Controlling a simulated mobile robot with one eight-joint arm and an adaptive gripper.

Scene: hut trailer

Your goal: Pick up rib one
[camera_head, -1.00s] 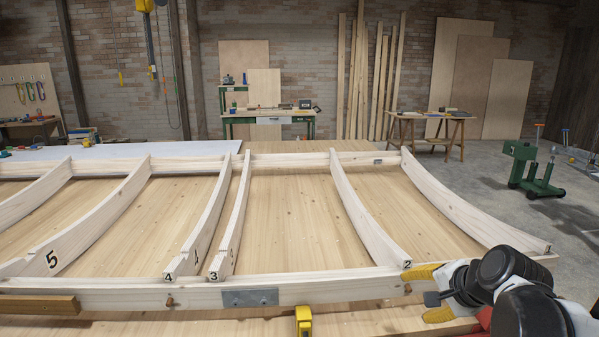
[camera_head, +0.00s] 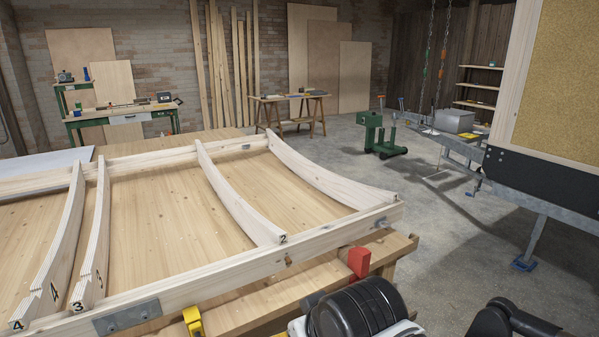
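The rightmost curved wooden rib (camera_head: 325,182) lies at the right end of the frame, just right of the rib marked 2; I cannot read a number on it. It spans from the back rail (camera_head: 150,158) to the front rail (camera_head: 235,273). The rib marked 2 (camera_head: 236,198), the rib marked 3 (camera_head: 97,235) and the rib marked 4 (camera_head: 60,250) stand in the frame to its left. Dark and white parts of my arm show at the bottom edge. My gripper's fingers are out of view.
The frame rests on a wooden bench. A red piece (camera_head: 356,262) and a yellow tool (camera_head: 193,321) are at its front side. A metal trailer frame with a cork-faced panel (camera_head: 555,90) stands at the right. Concrete floor (camera_head: 455,240) is open between bench and trailer.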

